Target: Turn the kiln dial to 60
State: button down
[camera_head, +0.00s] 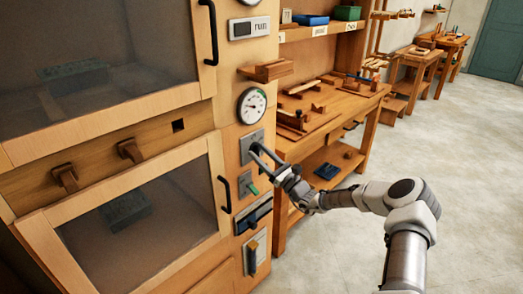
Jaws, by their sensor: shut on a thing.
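The kiln (228,95) is a tall wooden cabinet with glazed doors, on the left. My gripper (257,151) reaches from the right to a grey square plate (246,143) on the kiln's front column. It is shut at this plate, on what appears to be the kiln dial; the fingers hide the dial, and I cannot read its setting. A round white gauge (252,106) with a green arc and a dark needle is just above the plate. Its numbers are too small to read.
A small wooden shelf (267,71) juts out above the gauge. A wooden workbench (345,106) stands close behind my arm. The floor (470,150) at right is clear.

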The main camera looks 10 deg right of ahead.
jog(key=shift+m, duration=0.5)
jog(key=shift+c, duration=1.3)
grip_release()
jog(key=p+v, duration=0.1)
jog(key=v, duration=1.6)
jog(key=shift+s+f, duration=0.25)
jog(key=shift+a, duration=0.15)
